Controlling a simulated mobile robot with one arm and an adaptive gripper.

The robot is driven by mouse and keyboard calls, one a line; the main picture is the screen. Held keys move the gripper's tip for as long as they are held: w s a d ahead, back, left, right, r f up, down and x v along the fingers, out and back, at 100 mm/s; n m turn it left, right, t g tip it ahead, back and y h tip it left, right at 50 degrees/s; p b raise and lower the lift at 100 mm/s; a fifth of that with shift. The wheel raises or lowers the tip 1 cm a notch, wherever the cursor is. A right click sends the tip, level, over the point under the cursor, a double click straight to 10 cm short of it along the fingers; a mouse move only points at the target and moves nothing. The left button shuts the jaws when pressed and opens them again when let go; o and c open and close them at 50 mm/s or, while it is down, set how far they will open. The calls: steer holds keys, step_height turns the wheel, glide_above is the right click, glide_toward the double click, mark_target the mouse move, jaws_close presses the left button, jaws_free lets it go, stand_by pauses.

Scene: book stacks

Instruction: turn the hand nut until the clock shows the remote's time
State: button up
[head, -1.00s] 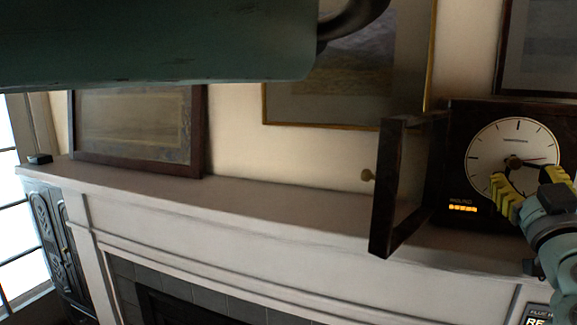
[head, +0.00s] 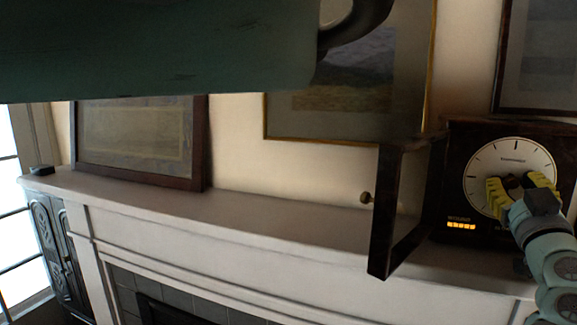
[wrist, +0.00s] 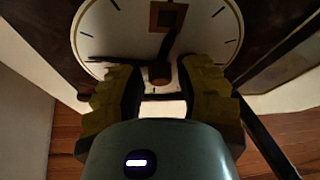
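The dark clock (head: 466,150) stands on the mantel at the right, with a round cream dial (head: 487,160). Its glass-fronted door (head: 381,222) stands swung open to the left. My gripper (head: 514,183) is in front of the dial, yellow fingers spread around its centre. In the wrist view, the open fingers flank a small dark nut (wrist: 160,74) at the centre, with gaps visible at both sides. One dark hand (wrist: 112,59) points left there and another points up. My fingers hide part of the dial in the head view. I cannot identify a remote.
An orange-lit readout (head: 461,226) is on the clock's lower left, too small to read. A small dark object (head: 42,170) lies at the mantel's far left. Framed pictures (head: 140,140) lean or hang behind. The mantel (head: 270,212) between is clear. A large green shape covers the upper left.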

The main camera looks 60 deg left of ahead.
jaws_close()
steer(key=shift+m, duration=0.5)
